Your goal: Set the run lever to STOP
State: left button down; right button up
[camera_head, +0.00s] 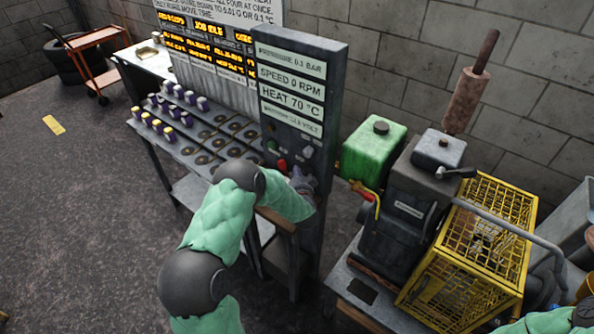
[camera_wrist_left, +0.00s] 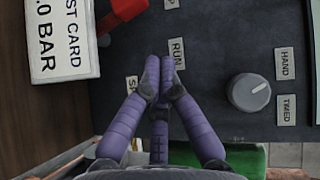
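The tall dark panel (camera_head: 292,125) stands in the middle of the head view. My left gripper (camera_head: 303,183) is at its lower face. In the left wrist view its purple fingers (camera_wrist_left: 158,72) are close together in front of the panel, just beside the RUN label (camera_wrist_left: 177,53). No object shows between the fingertips. A red part also shows in the head view (camera_head: 282,165). I cannot tell whether it is the run lever. My right gripper is out of view.
A grey knob (camera_wrist_left: 250,92) sits by the HAND and TIMED labels. A white card (camera_wrist_left: 62,40) is at the upper left. A green tank (camera_head: 373,150) and yellow cage (camera_head: 470,245) stand right of the panel. The display reads SPEED 0 RPM.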

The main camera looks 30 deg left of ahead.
pick_arm(q)
jog(key=p+v, duration=0.1)
jog(key=v, duration=0.6)
jog(key=shift+s+r, duration=0.15)
jog(key=shift+s, duration=0.3)
